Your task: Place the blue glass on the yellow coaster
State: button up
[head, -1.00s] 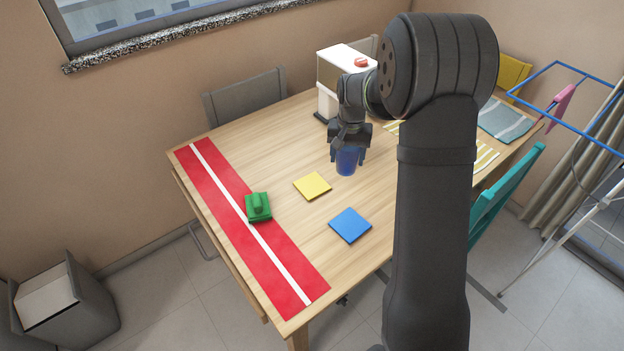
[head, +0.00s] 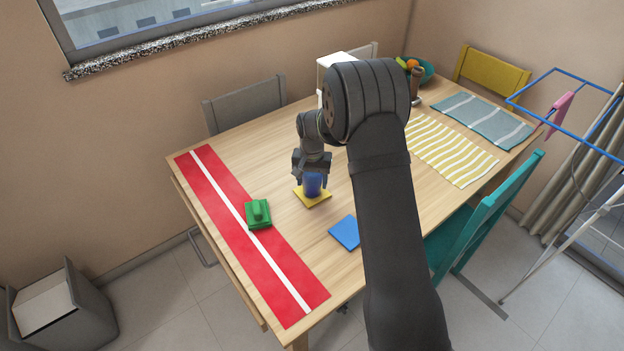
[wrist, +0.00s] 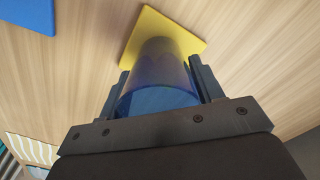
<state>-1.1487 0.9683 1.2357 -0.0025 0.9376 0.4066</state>
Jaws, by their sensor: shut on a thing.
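The blue glass (head: 313,184) is upright between the fingers of my gripper (head: 312,180), which is shut on it. The yellow coaster (head: 306,200) lies on the table directly beneath the glass in the head view. In the wrist view the glass (wrist: 160,80) is held between both fingers, and the yellow coaster (wrist: 185,35) shows beyond its far end. I cannot tell whether the glass touches the coaster or hangs just above it.
A blue coaster (head: 345,232) lies to the right and nearer. A green object (head: 258,213) sits on the red runner (head: 283,276) at left. A striped yellow mat (head: 450,150) and a grey-blue mat (head: 482,120) lie at the right. A white appliance (head: 336,61) is partly hidden behind my arm.

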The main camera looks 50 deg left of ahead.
jog(key=o, duration=1.1)
jog(key=shift+f, duration=0.1)
notch_tip(320, 180, up, 12)
jog(key=shift+r, duration=0.15)
jog(key=shift+f, duration=4.3)
jog(key=shift+f, duration=0.1)
